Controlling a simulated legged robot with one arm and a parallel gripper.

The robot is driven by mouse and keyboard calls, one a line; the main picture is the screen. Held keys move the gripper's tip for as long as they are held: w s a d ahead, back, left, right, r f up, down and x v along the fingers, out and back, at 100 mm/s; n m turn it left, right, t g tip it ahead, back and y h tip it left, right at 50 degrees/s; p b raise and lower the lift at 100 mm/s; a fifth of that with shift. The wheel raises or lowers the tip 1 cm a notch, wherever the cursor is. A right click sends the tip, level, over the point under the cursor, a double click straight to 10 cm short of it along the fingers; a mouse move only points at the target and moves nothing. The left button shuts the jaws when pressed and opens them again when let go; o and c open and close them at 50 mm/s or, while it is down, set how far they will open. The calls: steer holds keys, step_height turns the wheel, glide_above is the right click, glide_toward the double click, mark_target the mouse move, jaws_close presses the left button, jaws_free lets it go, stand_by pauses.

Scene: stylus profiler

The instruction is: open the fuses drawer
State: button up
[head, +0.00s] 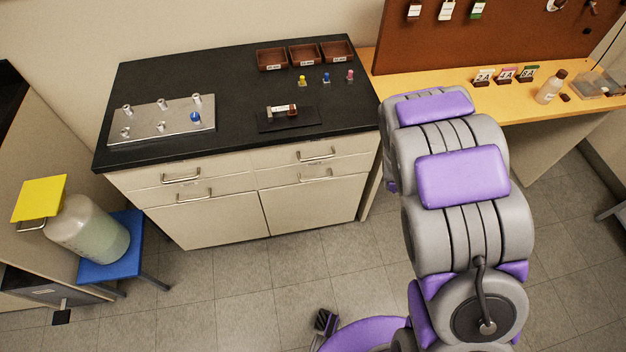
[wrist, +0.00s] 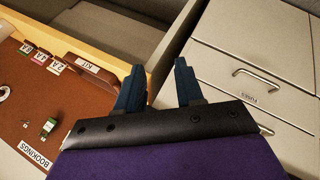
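The fuses drawer (wrist: 225,66) shows in the wrist view at the right, with a pale front, a metal bar handle (wrist: 258,76) and a FUSES label below it. It looks shut. My gripper (wrist: 158,85) is open and empty, its two dark blue fingers apart, to the left of that drawer and not touching its handle. In the head view the pale cabinet (head: 232,215) has several shut fronts with bar handles under a black top. I cannot read their labels there. The gripper's fingers are not clearly visible in the head view.
The black worktop (head: 235,80) carries a metal plate with pegs, small trays and colored pieces. A yellow bench (head: 420,66) stands at the right below a brown board (head: 540,35). A blue stool (head: 112,262) holds a large bottle (head: 88,235) at left. The floor before the cabinet is mostly clear.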

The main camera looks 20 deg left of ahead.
steer(key=a+f+n+t+y+p, duration=0.35)
steer(key=a+f+n, duration=0.5)
steer(key=f, duration=0.45)
steer(key=s+a+f+n+t+y+p, duration=0.1)
steer(key=s+a+f+n+y, duration=0.25)
steer(key=s, duration=0.25)
steer(key=s+a+f+n+t+y, duration=0.1)
steer(key=s+a+f+n+y, duration=0.1)
steer(key=s+a, duration=0.4)
steer(key=b+x, duration=0.4)
steer(key=x, duration=1.2)
steer(key=shift+w+b, duration=0.35)
steer(key=shift+w, duration=0.05)
